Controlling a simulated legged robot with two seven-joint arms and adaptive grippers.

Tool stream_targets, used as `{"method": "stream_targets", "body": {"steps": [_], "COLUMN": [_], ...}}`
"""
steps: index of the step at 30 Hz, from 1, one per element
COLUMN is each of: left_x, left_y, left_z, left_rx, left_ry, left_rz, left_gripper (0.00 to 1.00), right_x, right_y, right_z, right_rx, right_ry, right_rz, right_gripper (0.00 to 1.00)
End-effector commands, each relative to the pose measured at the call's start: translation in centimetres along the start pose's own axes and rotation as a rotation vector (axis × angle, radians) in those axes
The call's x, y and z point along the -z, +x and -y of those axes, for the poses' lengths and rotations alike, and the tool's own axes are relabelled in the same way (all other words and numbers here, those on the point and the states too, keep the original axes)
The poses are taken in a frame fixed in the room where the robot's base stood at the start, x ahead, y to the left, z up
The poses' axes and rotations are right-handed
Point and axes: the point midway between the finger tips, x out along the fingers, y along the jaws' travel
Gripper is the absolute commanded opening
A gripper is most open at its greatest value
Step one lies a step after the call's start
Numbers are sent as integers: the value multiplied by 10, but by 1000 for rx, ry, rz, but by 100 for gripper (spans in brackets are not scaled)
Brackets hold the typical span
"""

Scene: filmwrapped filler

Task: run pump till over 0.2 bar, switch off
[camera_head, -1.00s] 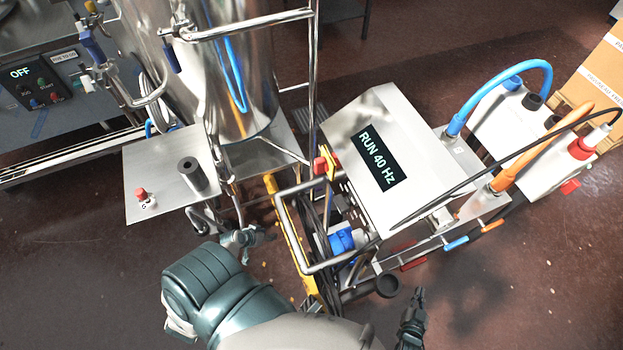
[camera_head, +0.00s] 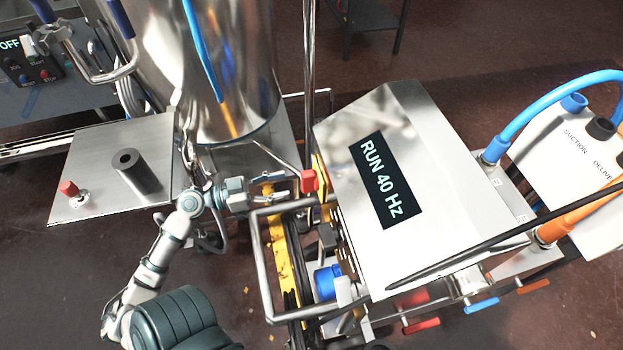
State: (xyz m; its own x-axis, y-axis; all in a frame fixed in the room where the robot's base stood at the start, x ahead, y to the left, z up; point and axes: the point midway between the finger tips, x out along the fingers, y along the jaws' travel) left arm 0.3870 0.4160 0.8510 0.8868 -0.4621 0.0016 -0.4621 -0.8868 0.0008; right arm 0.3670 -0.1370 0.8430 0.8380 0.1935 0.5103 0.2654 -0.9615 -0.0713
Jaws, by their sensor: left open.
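The pump unit (camera_head: 385,110) is a steel box on a cart, and its display (camera_head: 387,180) reads "RUN 40 Hz". A red knob (camera_head: 309,181) on a yellow plate sits at the box's left side. My left gripper (camera_head: 283,187) is open, its fingers pointing right at the red knob, very close to it. I cannot tell whether they touch it. No pressure reading can be made out. My right gripper is not in view.
A steel tank (camera_head: 215,75) stands behind. A steel plate (camera_head: 100,150) with a red button (camera_head: 69,188) and a dark cylinder is at left. A bent tube frame (camera_head: 262,265) lies just below my gripper. Blue and orange hoses (camera_head: 535,110) run at right.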

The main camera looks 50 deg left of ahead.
Motion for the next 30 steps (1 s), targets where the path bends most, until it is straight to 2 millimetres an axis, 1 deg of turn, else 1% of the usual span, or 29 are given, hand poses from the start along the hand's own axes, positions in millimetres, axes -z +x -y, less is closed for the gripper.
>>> {"method": "stream_targets", "body": {"steps": [3, 9, 14, 21, 23, 24, 26, 27, 30], "left_x": [1, 2, 0, -1, -1, -1, -1, -1, -1], "left_y": [21, 51, 61, 62, 62, 62, 62, 62, 62], "left_z": [0, 0, 1, 1, 1, 1, 1, 1, 1], "left_rx": [-4, -2, 1, 2, 2, 2, 2, 2, 2], "left_ry": [2, 0, -1, -2, -2, -2, -2, -2, -2], "left_rz": [0, -1, 1, 1, 1, 1, 1, 1, 1], "left_gripper": [50, 50, 50, 50, 35, 25, 10, 0, 0], "right_x": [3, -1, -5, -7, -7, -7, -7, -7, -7], "right_y": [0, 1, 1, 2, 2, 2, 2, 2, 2], "right_z": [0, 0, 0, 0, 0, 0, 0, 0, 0], "right_rx": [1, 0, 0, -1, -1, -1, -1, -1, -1], "right_ry": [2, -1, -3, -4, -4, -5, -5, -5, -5], "right_rz": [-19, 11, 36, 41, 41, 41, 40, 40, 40], "right_gripper": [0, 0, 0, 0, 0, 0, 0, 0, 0]}}
